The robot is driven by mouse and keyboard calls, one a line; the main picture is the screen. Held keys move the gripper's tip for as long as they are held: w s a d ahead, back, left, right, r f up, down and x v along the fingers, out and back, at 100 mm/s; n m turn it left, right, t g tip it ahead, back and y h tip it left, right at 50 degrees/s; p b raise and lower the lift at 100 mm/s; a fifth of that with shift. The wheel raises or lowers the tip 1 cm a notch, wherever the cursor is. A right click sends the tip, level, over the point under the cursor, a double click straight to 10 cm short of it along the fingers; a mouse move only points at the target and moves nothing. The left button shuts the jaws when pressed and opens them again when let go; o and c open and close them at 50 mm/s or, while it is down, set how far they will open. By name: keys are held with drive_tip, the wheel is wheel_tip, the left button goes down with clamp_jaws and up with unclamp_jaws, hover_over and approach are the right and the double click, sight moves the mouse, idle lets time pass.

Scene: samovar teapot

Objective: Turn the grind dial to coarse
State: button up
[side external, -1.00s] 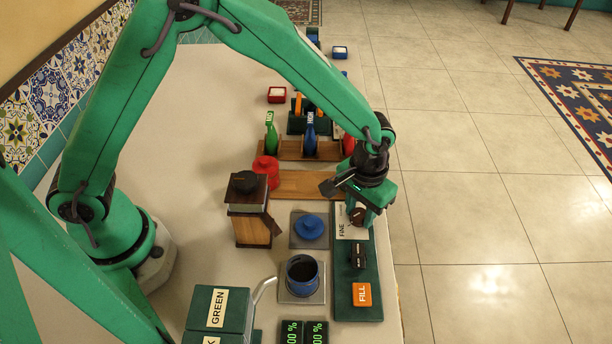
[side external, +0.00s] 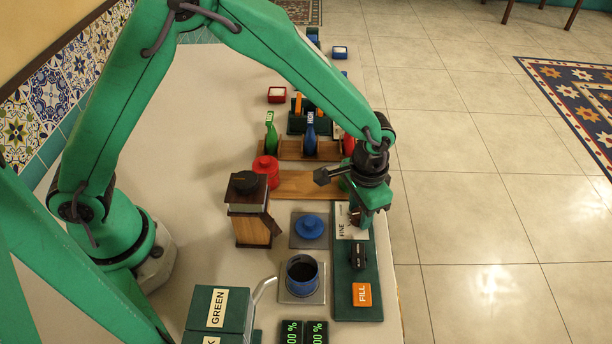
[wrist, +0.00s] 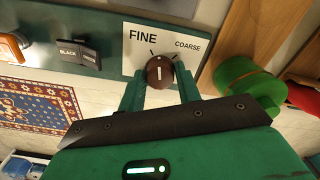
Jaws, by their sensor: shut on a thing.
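The grind dial (wrist: 159,72) is a round brown knob with a white pointer line, on a white plate (wrist: 136,58) marked FINE at left and COARSE at right. In the wrist view the pointer stands roughly upright, between the two words. My gripper (wrist: 158,88) has its green fingers on either side of the dial, shut on it. In the side view my gripper (side external: 358,218) reaches down to the plate and mostly hides the dial.
The green panel (side external: 343,309) also carries a black switch (side external: 359,256) and an orange FILL button (side external: 362,294). A wooden grinder (side external: 252,229), a blue lid (side external: 310,227) and a blue cup (side external: 302,275) stand to the left. A green lid (wrist: 243,82) is close beside my gripper.

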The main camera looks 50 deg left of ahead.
sight(360, 213)
drive_tip(key=m, duration=0.5)
drive_tip(key=shift+m, duration=2.4)
drive_tip(key=o, duration=1)
drive_tip(key=shift+c, duration=0.2)
drive_tip(key=shift+r, duration=0.1)
drive_tip(key=shift+r, duration=3.85)
